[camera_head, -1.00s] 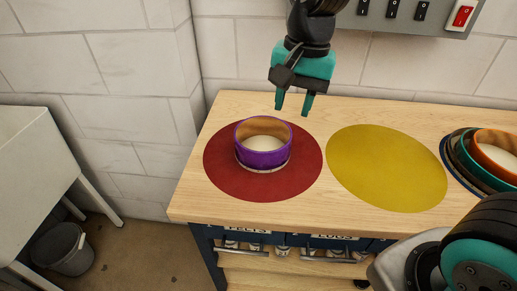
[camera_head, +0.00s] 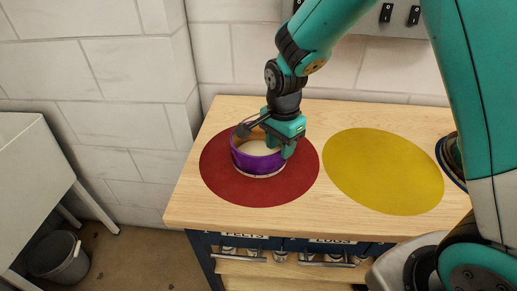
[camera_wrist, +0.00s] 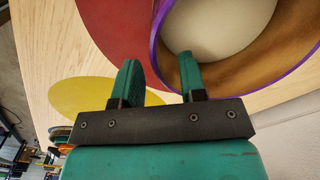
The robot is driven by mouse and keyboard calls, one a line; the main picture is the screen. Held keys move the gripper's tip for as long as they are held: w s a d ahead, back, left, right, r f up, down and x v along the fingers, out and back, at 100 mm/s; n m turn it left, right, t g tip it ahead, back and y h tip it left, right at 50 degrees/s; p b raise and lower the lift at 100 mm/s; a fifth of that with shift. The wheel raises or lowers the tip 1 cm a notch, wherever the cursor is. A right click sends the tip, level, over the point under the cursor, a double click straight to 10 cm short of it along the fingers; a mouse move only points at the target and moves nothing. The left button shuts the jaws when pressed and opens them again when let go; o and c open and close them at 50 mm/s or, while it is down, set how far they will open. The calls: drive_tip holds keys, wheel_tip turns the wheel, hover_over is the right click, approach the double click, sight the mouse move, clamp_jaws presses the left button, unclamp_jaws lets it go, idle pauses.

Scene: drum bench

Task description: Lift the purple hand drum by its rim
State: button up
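The purple hand drum (camera_head: 258,165) sits upright on the red round mat (camera_head: 222,186) at the left of the bench, open side up, with a pale inside bottom. My gripper (camera_head: 280,146) is down at the drum's right, far rim. In the wrist view, my gripper (camera_wrist: 158,75) is open, with the purple rim (camera_wrist: 157,62) between its fingers. One finger is inside the drum and the other outside. A gap shows between the fingers and the rim. The rim's far right part is partly hidden by my gripper in the head view.
A yellow round mat (camera_head: 383,170) lies bare to the right. A stack of drums (camera_head: 450,158) at the right edge is mostly hidden behind my arm. A switch panel (camera_head: 385,14) is on the wall behind. A grey bucket (camera_head: 60,258) stands on the floor at left.

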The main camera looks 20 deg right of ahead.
sight(278, 170)
wheel_tip(278, 170, down, 5)
drive_tip(key=shift+s+a+f+p, duration=0.15)
drive_tip(key=shift+p, duration=0.3)
drive_tip(key=shift+c, duration=0.2)
clamp_jaws()
